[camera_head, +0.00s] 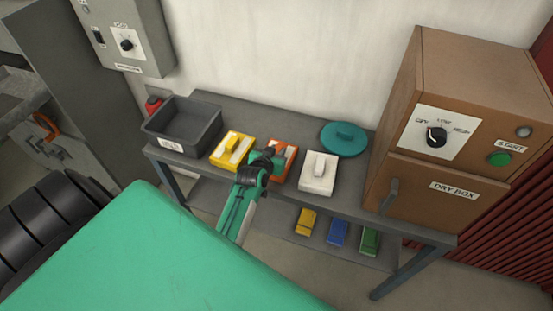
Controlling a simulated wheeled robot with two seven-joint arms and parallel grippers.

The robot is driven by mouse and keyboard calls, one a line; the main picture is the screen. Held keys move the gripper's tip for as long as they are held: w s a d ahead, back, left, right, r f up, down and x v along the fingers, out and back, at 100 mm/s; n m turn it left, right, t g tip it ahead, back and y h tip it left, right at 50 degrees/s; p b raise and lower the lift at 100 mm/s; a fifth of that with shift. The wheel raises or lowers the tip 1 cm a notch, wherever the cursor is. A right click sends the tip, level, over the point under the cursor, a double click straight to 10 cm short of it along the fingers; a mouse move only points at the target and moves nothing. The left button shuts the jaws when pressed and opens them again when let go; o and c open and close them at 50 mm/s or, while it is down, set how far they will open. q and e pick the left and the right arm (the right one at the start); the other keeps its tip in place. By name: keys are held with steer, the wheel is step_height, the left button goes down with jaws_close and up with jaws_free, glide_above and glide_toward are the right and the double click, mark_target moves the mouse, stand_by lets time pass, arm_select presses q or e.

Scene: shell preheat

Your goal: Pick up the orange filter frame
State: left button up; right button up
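The orange filter frame (289,164) lies on the grey bench, between a yellow frame (232,149) and a white frame (318,172). Its left part is hidden behind my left gripper (270,156). The gripper is dark, on a green wrist, and reaches over the orange frame from the front. I cannot tell whether its fingers touch the frame or how far apart they are. My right gripper does not show.
A dark grey bin (183,124) stands at the bench's left end. A teal round lid (344,139) lies at the back. A brown dry box (457,142) stands at the right. Yellow, blue and green blocks (338,233) sit on the lower shelf.

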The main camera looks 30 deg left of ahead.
arm_select(q)
jaws_close()
